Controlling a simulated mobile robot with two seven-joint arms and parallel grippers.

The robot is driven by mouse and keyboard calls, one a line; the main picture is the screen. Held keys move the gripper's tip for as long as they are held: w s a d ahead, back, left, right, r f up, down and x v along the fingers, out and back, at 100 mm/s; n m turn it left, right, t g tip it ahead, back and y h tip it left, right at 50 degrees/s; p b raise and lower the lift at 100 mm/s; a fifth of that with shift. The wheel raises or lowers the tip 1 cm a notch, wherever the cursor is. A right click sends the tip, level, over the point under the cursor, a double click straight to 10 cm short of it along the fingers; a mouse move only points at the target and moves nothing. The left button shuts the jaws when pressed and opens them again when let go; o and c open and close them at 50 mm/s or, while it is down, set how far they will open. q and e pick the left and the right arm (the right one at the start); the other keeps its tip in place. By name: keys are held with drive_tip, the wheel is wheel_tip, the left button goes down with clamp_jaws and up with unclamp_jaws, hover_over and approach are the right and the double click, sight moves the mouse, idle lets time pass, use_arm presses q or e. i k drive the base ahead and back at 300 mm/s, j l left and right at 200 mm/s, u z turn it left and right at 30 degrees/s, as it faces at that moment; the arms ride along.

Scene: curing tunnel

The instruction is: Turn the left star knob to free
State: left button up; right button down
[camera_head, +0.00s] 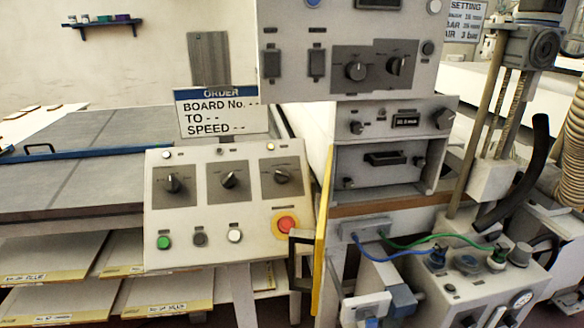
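A grey metal unit (380,203) stands right of centre, with a black recessed handle (386,158) on its front. A small dark knob (348,183) sits at the lower left of that front and another small dark knob (420,160) sits at its right. They are too small to tell their star shape or setting, and I cannot tell surely which knob is the left star knob. No "free" marking is readable. Neither of my grippers is in view.
A sloped control panel (204,245) with several rotary knobs and a red stop button (287,224) stands at left. A yellow-edged upright panel (323,235) with a black handle (300,262) juts between it and the unit. A hose-fitted box (470,290) stands lower right.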

sight(348, 184)
drive_tip(key=i+j+z, duration=0.1)
drive_tip(key=j+z, duration=0.75)
